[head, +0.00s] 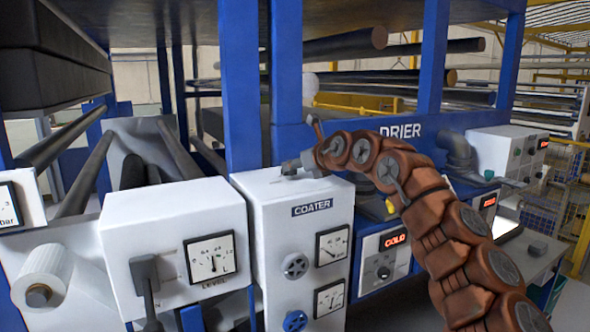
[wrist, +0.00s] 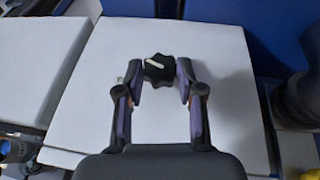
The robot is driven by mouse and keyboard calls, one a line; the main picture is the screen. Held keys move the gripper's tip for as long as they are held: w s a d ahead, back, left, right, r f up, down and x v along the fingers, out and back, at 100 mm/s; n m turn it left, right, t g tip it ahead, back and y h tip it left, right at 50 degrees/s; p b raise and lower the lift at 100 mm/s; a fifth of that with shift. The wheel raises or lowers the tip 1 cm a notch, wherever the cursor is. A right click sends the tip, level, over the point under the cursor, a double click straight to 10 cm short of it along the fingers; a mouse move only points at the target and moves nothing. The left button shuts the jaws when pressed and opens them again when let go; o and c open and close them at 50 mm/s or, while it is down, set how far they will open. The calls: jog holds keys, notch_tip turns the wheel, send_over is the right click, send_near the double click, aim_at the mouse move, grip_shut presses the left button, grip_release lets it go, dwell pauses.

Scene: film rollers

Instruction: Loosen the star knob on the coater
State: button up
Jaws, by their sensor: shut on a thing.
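The star knob (wrist: 159,68) is black, with a pale pointer mark across its top, and sits on the white top of the coater cabinet (head: 275,205). In the wrist view, my gripper (wrist: 161,78) has one finger on each side of the knob and is shut on it. In the head view, my gripper (head: 302,164) is low over the cabinet top, behind the COATER label. The knob cannot be made out there.
A white LEVEL box (head: 175,245) with a lever stands at left. A blue post (head: 241,85) rises close behind my gripper. The DRIER panel (head: 384,255) is at right.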

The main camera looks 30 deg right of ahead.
jog(key=shift+w+a+r, duration=0.1)
jog(key=shift+a+r, duration=0.25)
grip_shut()
jog(key=shift+o, duration=0.4)
grip_release()
jog(key=shift+f, duration=0.1)
jog(key=o, duration=1.2)
jog(key=shift+d+f, duration=0.1)
jog(key=shift+d, duration=0.05)
jog(key=shift+o, duration=0.2)
jog(key=v, duration=1.2)
